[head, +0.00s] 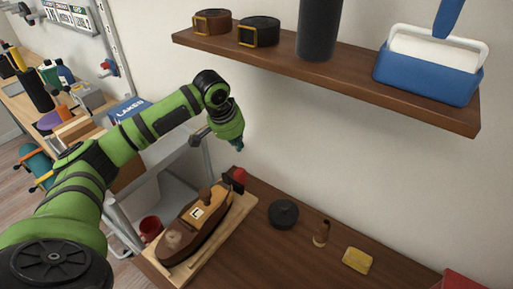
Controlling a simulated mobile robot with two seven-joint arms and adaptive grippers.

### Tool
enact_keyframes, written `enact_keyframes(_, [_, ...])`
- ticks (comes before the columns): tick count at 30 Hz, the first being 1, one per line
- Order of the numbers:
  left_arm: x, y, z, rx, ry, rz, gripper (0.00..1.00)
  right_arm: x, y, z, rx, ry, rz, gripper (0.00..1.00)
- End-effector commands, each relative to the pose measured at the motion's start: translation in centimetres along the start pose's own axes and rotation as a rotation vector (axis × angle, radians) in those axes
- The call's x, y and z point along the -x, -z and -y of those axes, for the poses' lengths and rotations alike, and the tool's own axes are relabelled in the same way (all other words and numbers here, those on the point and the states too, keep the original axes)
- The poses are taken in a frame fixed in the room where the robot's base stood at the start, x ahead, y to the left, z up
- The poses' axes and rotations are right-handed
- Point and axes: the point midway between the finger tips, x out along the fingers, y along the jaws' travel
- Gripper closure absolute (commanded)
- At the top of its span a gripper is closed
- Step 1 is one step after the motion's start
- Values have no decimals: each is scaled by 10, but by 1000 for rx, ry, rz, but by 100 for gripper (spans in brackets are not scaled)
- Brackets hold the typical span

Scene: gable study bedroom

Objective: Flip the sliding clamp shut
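I cannot make out for certain which thing is the sliding clamp. A brown wooden piece (190,226) with a white "L" label and a knob lies on a light wooden board (183,268) on the dark brown table. A small dark and red part (238,176) sits at the board's far end; its position, open or shut, is unclear. My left gripper (238,146) is above and behind that end, apart from it, pointing down. Its fingers are too small to tell whether they are open. My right gripper is out of view.
A round black disc (284,213), a small brown bottle-like item (322,233) and a yellow block (357,260) lie on the table (276,252). A red mug (151,228) stands left of the wooden piece. A wall shelf (330,82) overhangs the back, carrying a blue caddy (425,80).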

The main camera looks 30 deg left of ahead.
Motion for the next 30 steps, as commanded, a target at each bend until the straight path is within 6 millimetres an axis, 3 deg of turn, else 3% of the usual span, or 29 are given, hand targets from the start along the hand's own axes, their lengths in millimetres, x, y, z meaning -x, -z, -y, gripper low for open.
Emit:
enact_keyframes(9, [0, 0, 0, 0, 0, 0, 100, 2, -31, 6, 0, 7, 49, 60])
enact_keyframes(14, [-8, 0, 0, 1, -2, 1, 100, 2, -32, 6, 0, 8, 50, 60])
enact_keyframes(22, [-53, -1, 0, 1, 0, 3, 100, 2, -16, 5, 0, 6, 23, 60])
enact_keyframes(30, [-92, 0, 0, 0, 0, 1, 100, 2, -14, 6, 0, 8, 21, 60])
